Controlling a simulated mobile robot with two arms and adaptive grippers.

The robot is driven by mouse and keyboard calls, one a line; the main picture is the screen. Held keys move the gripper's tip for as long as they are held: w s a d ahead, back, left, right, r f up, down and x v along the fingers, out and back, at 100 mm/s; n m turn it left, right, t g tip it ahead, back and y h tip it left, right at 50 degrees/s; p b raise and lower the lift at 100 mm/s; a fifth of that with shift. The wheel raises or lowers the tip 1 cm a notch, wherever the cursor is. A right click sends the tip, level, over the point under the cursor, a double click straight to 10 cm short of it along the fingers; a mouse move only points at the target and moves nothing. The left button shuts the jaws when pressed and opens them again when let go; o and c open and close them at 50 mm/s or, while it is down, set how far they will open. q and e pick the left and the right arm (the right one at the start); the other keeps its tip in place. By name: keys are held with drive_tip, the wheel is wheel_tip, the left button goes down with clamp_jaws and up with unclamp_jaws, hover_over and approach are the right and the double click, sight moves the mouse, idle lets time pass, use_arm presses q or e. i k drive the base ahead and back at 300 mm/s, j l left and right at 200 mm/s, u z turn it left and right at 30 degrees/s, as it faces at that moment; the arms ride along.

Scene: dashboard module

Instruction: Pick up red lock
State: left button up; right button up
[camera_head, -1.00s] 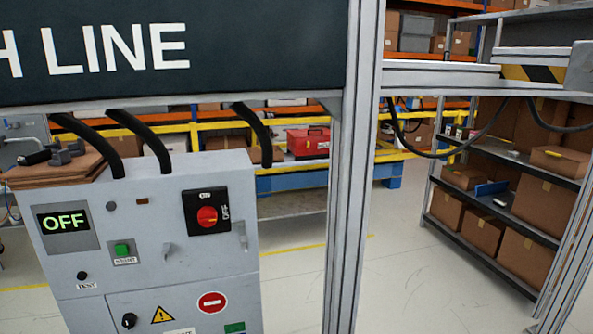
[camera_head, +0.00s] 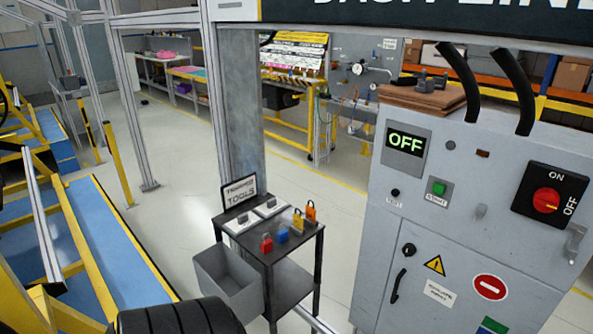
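The red lock (camera_head: 266,243) stands on the top of a small dark tool cart (camera_head: 262,255), near its front left edge. A blue lock (camera_head: 282,234) is just to its right, and yellow and orange locks (camera_head: 304,214) stand further right. Neither of my grippers is in view.
A grey control cabinet (camera_head: 450,220) showing OFF is to the right. A black tyre-like object (camera_head: 180,317) is at the bottom. Bare floor lies left of the cart.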

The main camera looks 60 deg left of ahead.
sight(266, 246)
drive_tip(key=u, duration=2.15)
